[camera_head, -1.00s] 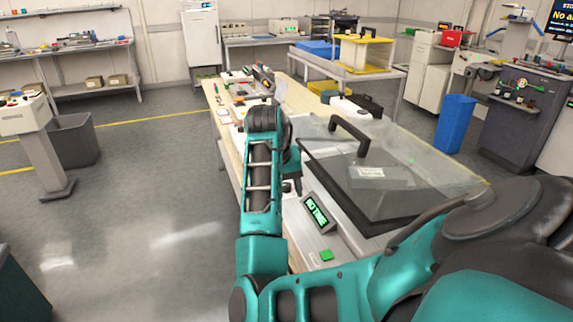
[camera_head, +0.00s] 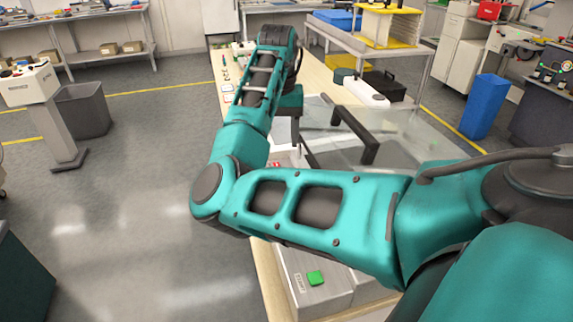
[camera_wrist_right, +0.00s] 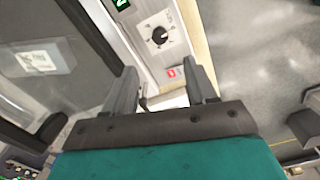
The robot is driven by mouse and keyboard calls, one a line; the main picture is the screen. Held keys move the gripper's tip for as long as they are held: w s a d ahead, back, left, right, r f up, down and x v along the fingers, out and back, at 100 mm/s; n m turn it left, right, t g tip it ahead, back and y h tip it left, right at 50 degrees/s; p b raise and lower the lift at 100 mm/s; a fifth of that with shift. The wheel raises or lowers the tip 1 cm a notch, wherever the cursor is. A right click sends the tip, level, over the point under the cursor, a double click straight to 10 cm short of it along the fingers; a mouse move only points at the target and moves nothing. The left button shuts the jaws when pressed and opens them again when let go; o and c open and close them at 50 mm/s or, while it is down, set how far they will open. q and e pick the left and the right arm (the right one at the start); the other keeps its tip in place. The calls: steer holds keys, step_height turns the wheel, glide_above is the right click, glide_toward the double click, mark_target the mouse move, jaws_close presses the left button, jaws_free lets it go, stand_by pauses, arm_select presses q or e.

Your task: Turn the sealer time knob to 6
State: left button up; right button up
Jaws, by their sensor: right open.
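The sealer time knob (camera_wrist_right: 159,36) is a small dark round knob on a white dial plate in the right wrist view. Its setting is too small to read. My right gripper (camera_wrist_right: 165,85) is open and empty, with the knob ahead of its fingertips, apart from them. The sealer (camera_head: 340,292) has a clear lid with a black handle (camera_head: 352,132) and a green button (camera_head: 316,278). The knob is hidden in the head view. My left gripper is not in view.
The sealer stands on a wooden bench (camera_head: 266,285). A white object (camera_head: 366,92) and a black case (camera_head: 384,85) are behind it. Open floor lies left.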

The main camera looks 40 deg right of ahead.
step_height(320, 180, down, 13)
steer(key=shift+r, duration=0.1)
stand_by(0.4)
steer(key=shift+c, duration=0.2)
jaws_close()
stand_by(0.3)
